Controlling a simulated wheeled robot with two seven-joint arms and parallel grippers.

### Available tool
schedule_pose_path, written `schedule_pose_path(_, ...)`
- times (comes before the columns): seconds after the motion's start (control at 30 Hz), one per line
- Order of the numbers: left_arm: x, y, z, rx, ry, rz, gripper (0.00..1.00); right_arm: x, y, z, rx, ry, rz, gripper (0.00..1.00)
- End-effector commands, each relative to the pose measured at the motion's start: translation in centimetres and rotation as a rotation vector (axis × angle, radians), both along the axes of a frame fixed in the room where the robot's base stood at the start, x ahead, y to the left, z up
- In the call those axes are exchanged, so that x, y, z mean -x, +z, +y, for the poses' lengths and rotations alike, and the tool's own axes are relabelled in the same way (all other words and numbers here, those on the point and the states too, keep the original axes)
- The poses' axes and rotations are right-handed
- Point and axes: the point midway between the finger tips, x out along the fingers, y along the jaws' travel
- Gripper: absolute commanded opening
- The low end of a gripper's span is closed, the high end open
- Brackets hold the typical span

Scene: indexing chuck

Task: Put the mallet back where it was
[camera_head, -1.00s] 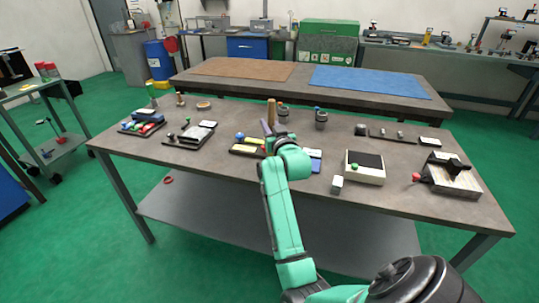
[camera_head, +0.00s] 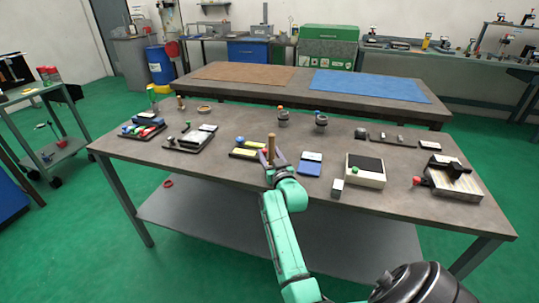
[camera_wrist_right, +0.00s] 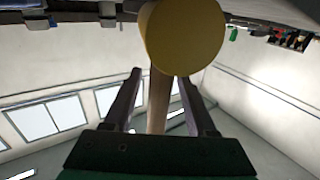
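The mallet (camera_head: 271,146) is upright in the head view at the table's front middle, its brown wooden handle pointing up. Its head is hidden there, and I cannot tell whether it touches the table. In the right wrist view, its round yellow face (camera_wrist_right: 185,36) is close to the camera, with the pale handle (camera_wrist_right: 158,102) running between the fingers. My right gripper (camera_head: 272,159) is around the handle. Its two fingers stand apart, with visible gaps on both sides of the handle. My left gripper is not in view.
A yellow-and-black tray (camera_head: 246,153) is just left of the mallet, a blue-and-white item (camera_head: 310,169) just right. A white box (camera_head: 365,178) and a vise-like fixture (camera_head: 455,184) are farther right. Bare tabletop (camera_head: 225,120) lies behind the mallet.

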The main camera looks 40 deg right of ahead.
Motion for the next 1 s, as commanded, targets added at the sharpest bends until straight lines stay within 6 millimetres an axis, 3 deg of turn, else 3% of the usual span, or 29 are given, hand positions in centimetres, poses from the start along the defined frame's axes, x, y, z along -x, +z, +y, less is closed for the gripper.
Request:
schedule_pose_path(0.33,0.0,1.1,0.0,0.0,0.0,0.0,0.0,0.8,0.5,0.3,0.001,0.0,0.001,0.57)
schedule_pose_path(0.6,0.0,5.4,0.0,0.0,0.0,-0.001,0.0,6.5,0.8,2.6,-0.001,0.0,0.006,0.57)
schedule_pose_path(0.8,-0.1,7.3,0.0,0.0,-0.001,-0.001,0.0,10.3,0.4,4.1,-0.001,0.0,0.003,0.57)
schedule_pose_path(1.0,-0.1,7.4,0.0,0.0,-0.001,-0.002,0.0,11.2,0.1,4.5,-0.001,0.0,0.0,0.57)
